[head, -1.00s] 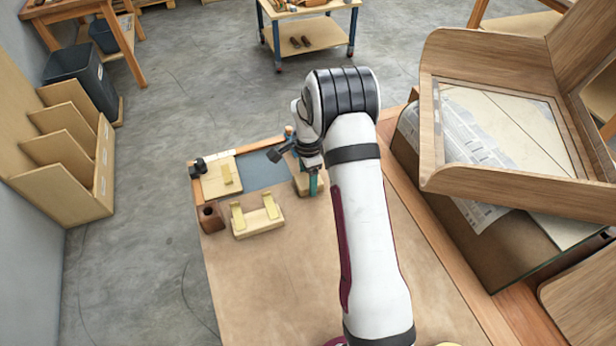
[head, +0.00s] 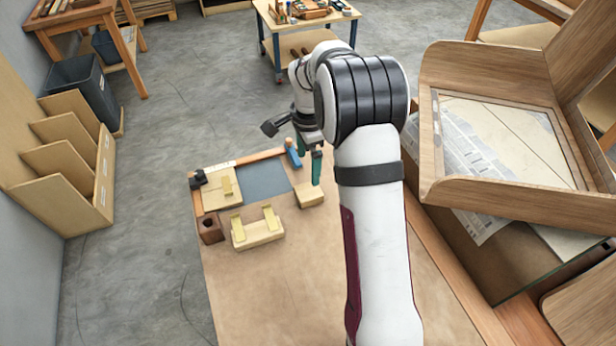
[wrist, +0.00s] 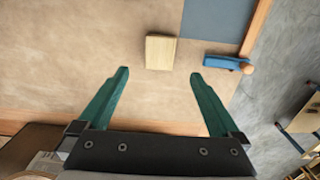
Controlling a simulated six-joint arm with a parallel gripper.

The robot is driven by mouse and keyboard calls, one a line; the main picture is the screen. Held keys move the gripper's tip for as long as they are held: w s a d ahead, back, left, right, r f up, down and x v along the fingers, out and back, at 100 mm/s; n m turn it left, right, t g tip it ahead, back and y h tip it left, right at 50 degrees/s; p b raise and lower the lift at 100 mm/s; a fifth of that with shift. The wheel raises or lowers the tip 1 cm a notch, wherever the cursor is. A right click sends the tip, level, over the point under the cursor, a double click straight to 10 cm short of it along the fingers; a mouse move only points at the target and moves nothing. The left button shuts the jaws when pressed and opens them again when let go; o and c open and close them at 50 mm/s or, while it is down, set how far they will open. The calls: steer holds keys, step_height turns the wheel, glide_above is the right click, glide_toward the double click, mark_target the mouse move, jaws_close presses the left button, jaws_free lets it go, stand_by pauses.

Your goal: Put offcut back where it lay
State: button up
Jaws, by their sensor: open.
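A small pale wooden block (head: 310,195), which looks like the offcut, lies flat on the brown bench top near the right corner of the grey-blue mat (head: 262,181). It also shows in the wrist view (wrist: 160,52), lying ahead of the fingertips with nothing on it. My gripper (head: 308,168) has two teal fingers and is raised above the bench by the block. In the wrist view my gripper (wrist: 160,74) is open and empty, its fingers spread wider than the block. The block is apart from both fingers.
A blue tool with a wooden knob (wrist: 226,63) lies by the mat and the bench's wooden edge strip. A yellowish block with two upright tabs (head: 257,232), a brown holed block (head: 210,229) and a pale board (head: 222,189) are further left. The front bench is clear.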

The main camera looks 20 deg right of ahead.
steer(key=s+a+r+n, duration=0.4)
steer(key=s+a+r, duration=0.1)
steer(key=s+r, duration=0.4)
steer(key=s+a+n+y, duration=0.1)
steer(key=s+a+n, duration=0.2)
steer(key=s, duration=0.8)
steer(key=s+a+r+n, duration=0.1)
steer(key=s+a+n, duration=0.3)
steer(key=s, duration=0.8)
steer(key=shift+a+n+y, duration=0.15)
steer(key=shift+n+y, duration=0.25)
steer(key=shift+n, duration=0.3)
steer(key=shift+r, duration=0.1)
